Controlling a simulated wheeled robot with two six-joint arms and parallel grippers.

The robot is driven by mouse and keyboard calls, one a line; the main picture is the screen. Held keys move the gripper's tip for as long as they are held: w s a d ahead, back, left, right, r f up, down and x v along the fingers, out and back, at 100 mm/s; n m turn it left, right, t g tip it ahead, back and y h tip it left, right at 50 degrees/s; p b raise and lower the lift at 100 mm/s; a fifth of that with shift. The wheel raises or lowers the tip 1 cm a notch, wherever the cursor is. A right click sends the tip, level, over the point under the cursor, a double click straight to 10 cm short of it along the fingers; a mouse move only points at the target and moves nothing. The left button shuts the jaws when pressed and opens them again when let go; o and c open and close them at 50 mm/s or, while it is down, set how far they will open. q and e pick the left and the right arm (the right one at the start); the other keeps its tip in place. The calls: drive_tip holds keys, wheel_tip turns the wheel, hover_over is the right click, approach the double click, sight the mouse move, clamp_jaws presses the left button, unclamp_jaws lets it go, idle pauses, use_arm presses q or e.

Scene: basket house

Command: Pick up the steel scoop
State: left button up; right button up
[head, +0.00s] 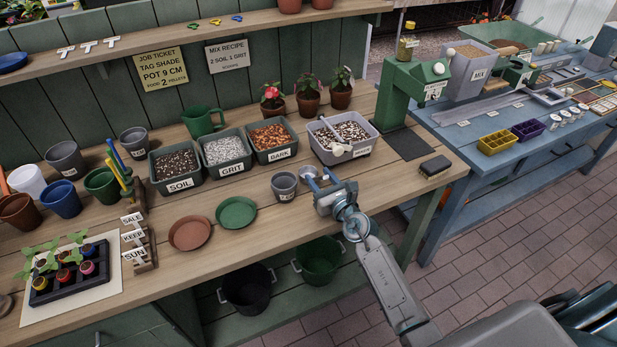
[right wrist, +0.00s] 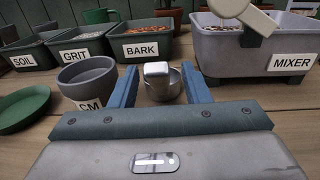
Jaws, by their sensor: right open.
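The steel scoop (head: 308,172) is a small shiny metal piece on the wooden bench, beside the grey pot labelled CM. My left gripper is not in view.
The grey pot (head: 284,187) stands close left of the right gripper. The MIXER tub (head: 345,153) is behind it to the right. SOIL, GRIT and BARK bins (head: 276,156) line the back. A green saucer (head: 236,213) lies left. Bare bench (head: 395,185) is free at right.

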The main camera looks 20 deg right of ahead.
clamp_jaws()
drive_tip(key=shift+r, duration=0.1)
